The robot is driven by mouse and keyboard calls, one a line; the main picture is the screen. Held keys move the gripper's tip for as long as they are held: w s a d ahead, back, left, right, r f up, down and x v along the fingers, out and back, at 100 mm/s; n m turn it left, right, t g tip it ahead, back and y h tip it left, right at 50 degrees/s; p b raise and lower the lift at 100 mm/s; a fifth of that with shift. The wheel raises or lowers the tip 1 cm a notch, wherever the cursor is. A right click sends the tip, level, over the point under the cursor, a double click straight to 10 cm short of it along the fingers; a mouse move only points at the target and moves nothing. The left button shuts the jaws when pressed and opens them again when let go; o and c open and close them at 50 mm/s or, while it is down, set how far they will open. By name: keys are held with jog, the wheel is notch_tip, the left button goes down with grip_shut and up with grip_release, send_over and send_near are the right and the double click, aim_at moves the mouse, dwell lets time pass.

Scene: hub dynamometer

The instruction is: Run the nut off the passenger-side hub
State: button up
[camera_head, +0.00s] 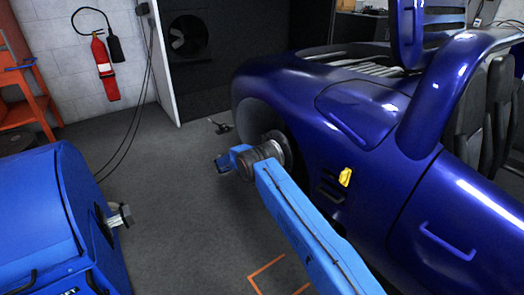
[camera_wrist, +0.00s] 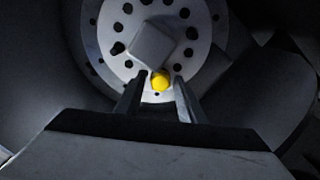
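In the wrist view a pale round hub disc (camera_wrist: 117,29) with a ring of dark holes fills the upper middle. A grey square block, seemingly the nut (camera_wrist: 153,43), sits at its centre, turned a little. A small round yellow spot (camera_wrist: 160,82) shows just below the block. My gripper (camera_wrist: 158,82) is open, its two dark fingers apart, with the yellow spot between the tips and the block just above them. I cannot tell whether the fingers touch anything. In the head view part of the hub (camera_head: 281,147) shows behind my arm, which hides the nut and fingers.
The blue car (camera_head: 300,100) stands at right, with a yellow item (camera_head: 345,177) on its side. A blue machine (camera_head: 45,215) with a stub shaft (camera_head: 121,217) stands at lower left. The floor between is mostly clear. A fire extinguisher (camera_head: 105,68) hangs behind.

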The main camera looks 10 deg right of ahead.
jog(key=shift+m, duration=4.2)
grip_shut()
jog(key=n, duration=2.4)
jog(key=shift+s+f, duration=0.1)
jog(key=shift+s, duration=0.05)
